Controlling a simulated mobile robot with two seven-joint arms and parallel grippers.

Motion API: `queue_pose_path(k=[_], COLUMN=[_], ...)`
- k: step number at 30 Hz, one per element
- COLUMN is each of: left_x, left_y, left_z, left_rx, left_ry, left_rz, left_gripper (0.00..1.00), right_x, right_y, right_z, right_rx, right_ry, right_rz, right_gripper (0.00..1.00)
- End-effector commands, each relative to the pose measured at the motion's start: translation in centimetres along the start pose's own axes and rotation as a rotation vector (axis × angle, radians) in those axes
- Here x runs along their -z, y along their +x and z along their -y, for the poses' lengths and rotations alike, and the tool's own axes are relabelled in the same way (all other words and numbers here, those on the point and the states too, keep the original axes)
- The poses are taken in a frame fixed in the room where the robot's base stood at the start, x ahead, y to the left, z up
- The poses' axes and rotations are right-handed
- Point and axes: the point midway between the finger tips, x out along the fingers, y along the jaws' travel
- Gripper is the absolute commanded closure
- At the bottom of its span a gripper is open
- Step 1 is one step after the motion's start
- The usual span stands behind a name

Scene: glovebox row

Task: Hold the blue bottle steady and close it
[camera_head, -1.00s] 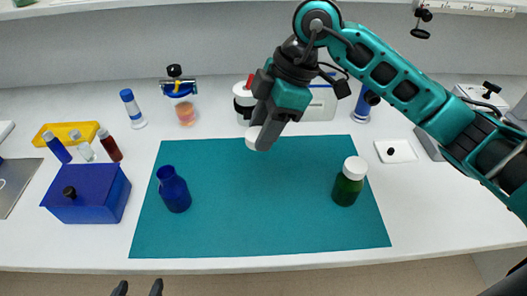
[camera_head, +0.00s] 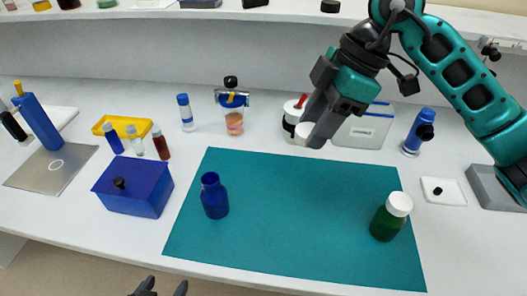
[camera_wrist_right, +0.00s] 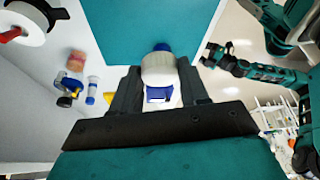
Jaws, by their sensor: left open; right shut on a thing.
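The blue bottle (camera_head: 214,195) stands upright and uncapped on the left part of the teal mat (camera_head: 300,245). My right gripper (camera_head: 311,131) is shut on a white cap (camera_wrist_right: 158,70), holding it above the mat's far edge, up and to the right of the bottle. In the right wrist view the cap sits between the fingertips, and a bit of blue (camera_wrist_right: 162,46), seemingly the bottle, shows just beyond it. My left gripper (camera_head: 163,290) is open and empty at the bottom edge of the head view, in front of the bench; only its fingertips show.
A green bottle (camera_head: 390,215) with a white cap stands on the mat's right side. A blue box (camera_head: 133,188) is left of the mat. Behind are a yellow tray (camera_head: 121,124), vials, a blue-topped tube (camera_head: 186,112) and a white device (camera_head: 363,128). The mat's middle is clear.

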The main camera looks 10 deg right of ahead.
Motion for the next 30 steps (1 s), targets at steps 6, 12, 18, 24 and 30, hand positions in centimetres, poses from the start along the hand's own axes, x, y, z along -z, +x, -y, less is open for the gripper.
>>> queue_pose_path(k=[6, 12, 18, 24, 30], left_x=[0.0, 0.0, 0.0, 0.1, 0.3], left_y=[0.0, 0.0, 0.0, 0.1, 0.1], left_z=[0.0, 0.0, 0.0, 0.0, 0.1], left_rx=[0.000, 0.000, 0.000, 0.000, 0.001], left_ry=[0.000, 0.000, 0.000, 0.000, 0.001], left_rz=[0.000, 0.000, 0.000, -0.002, -0.005], left_gripper=[0.30, 0.30, 0.30, 0.30, 0.30], right_x=[-0.8, -1.6, -2.6, -3.5, -4.5], right_y=[0.8, 1.6, 2.1, 2.9, 3.6], right_z=[-0.3, -0.4, -0.5, -0.5, -0.4], right_rx=[0.147, 0.324, 0.501, 0.689, 0.891], right_ry=[-0.342, -0.769, -1.197, -1.646, -2.130], right_rz=[0.000, 0.001, 0.010, 0.008, 0.009], right_gripper=[0.84, 0.84, 0.84, 0.84, 0.84])
